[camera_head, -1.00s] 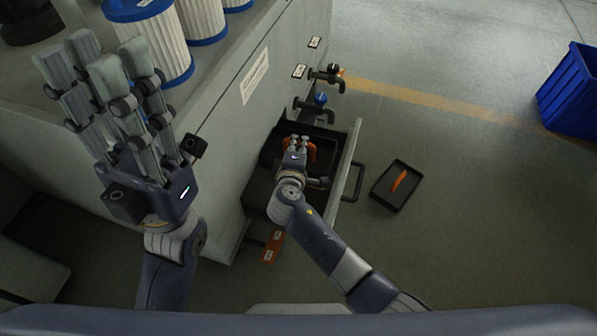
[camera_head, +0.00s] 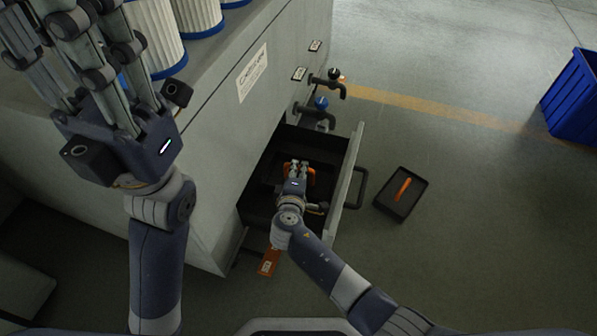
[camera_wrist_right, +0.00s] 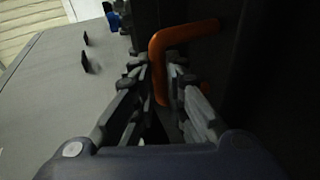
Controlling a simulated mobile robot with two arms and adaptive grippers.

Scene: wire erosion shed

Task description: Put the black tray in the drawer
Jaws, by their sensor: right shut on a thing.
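The drawer (camera_head: 351,168) of the grey cabinet stands pulled out, with a dark inside. My right gripper (camera_head: 297,168) is low inside it, shut on an orange handle (camera_head: 312,176). In the right wrist view the orange handle (camera_wrist_right: 157,62) runs between the fingers (camera_wrist_right: 160,75) and joins a dark surface. That dark thing appears to be a black tray in the drawer, but its edges blend into the shadow. A second black tray (camera_head: 417,202) with an orange handle lies on the floor, right of the drawer. My left gripper (camera_head: 85,35) is open and empty, fingertips partly cut off.
The grey cabinet (camera_head: 215,130) carries white filters with blue rims (camera_head: 195,18). Black handles (camera_head: 330,88) stick out beyond the drawer. An orange tag (camera_head: 268,262) hangs by the drawer's near end. A blue crate (camera_head: 574,100) stands far right.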

